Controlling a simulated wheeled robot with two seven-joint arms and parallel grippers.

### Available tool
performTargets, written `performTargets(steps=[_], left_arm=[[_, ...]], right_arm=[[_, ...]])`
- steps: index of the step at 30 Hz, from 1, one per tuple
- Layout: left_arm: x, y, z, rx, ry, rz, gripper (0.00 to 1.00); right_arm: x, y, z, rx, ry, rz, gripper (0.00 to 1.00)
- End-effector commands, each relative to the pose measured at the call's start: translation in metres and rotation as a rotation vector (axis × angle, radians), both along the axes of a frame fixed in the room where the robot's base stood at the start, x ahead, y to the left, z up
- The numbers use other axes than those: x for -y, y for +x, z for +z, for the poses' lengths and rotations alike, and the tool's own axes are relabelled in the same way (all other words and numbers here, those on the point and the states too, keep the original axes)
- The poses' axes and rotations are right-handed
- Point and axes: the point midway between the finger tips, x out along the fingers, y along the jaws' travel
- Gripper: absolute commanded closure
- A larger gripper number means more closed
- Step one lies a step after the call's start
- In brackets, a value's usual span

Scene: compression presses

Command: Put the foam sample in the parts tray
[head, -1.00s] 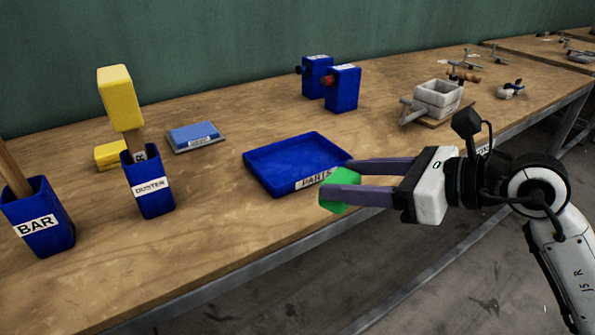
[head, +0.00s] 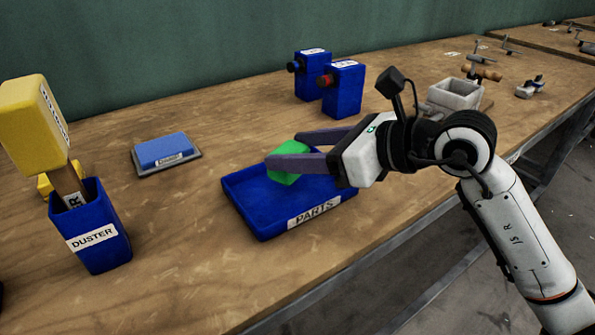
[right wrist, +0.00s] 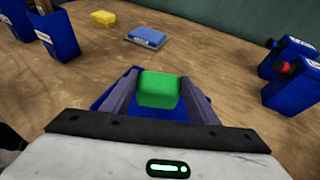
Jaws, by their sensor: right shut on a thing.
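The foam sample is a green block (head: 288,160), held between the fingers of my right gripper (head: 283,155). It is over the blue parts tray (head: 262,228), labelled PARTS, near the tray's far side. I cannot tell whether the block touches the tray floor. In the right wrist view the green block (right wrist: 160,89) sits between both fingers (right wrist: 160,95), with the blue tray (right wrist: 106,102) showing beneath. The fingers hide part of the tray's right side. My left gripper is not in view.
A blue DUSTER holder (head: 95,245) with a yellow-headed duster (head: 32,122) stands at the left. A blue pad (head: 163,149) lies behind the tray. A grey mould (head: 455,94) sits to the right. Bare bench lies left of the tray.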

Motion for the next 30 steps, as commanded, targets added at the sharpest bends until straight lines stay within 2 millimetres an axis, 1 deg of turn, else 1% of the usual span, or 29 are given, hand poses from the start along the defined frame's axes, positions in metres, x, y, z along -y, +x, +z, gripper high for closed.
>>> performTargets(steps=[4, 9, 10, 15, 21, 22, 24, 25, 30], left_arm=[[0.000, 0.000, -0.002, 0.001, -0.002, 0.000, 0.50], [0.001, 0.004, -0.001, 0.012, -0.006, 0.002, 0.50], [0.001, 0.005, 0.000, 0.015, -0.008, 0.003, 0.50], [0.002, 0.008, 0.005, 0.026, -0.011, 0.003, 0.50], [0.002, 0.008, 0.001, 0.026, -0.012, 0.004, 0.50], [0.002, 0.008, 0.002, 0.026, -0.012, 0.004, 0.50], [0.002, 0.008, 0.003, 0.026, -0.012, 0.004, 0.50], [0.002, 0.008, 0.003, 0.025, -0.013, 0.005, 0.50], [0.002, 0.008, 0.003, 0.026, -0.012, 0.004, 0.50]], right_arm=[[0.000, 0.000, -0.012, -0.001, 0.001, -0.002, 0.67], [0.000, 0.000, -0.037, -0.002, 0.002, -0.001, 0.67], [0.000, 0.000, -0.040, -0.002, 0.001, -0.001, 0.67], [0.000, 0.000, -0.040, 0.002, 0.001, -0.001, 0.67], [0.000, 0.000, -0.044, 0.001, 0.001, -0.001, 0.67], [0.000, 0.000, -0.043, 0.001, 0.001, -0.001, 0.43], [0.000, 0.000, -0.043, 0.001, 0.001, -0.001, 0.31], [0.000, 0.000, -0.043, 0.001, 0.001, -0.001, 0.27], [0.000, 0.000, -0.043, 0.001, 0.001, -0.001, 0.27]])
